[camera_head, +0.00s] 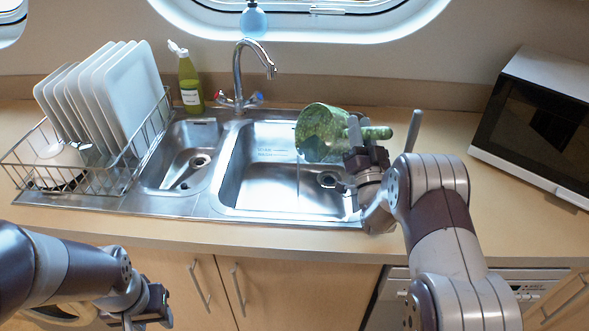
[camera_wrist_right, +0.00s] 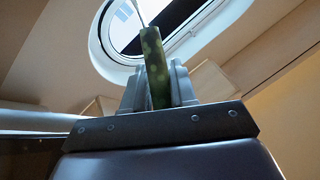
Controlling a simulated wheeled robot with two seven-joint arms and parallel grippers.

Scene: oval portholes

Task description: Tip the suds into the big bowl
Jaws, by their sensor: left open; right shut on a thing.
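A green speckled pan (camera_head: 320,133) is tilted above the right part of the big sink bowl (camera_head: 258,190). Its handle (camera_head: 378,133) points to the right. My right gripper (camera_head: 362,140) is shut on this handle, and the right wrist view shows the handle (camera_wrist_right: 155,70) standing between the fingers. I cannot make out suds in the pan or the big bowl. The big bowl's drain is partly visible below the pan. My left gripper (camera_head: 148,308) is open and empty, low in front of the cabinet doors, away from the sink.
A smaller sink bowl (camera_head: 170,178) lies left of the big one. A wire rack (camera_head: 98,180) with white plates stands at the left. A green bottle (camera_head: 190,85) and the tap (camera_head: 238,75) stand behind the sink. A dark-fronted appliance (camera_head: 540,125) is at the right.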

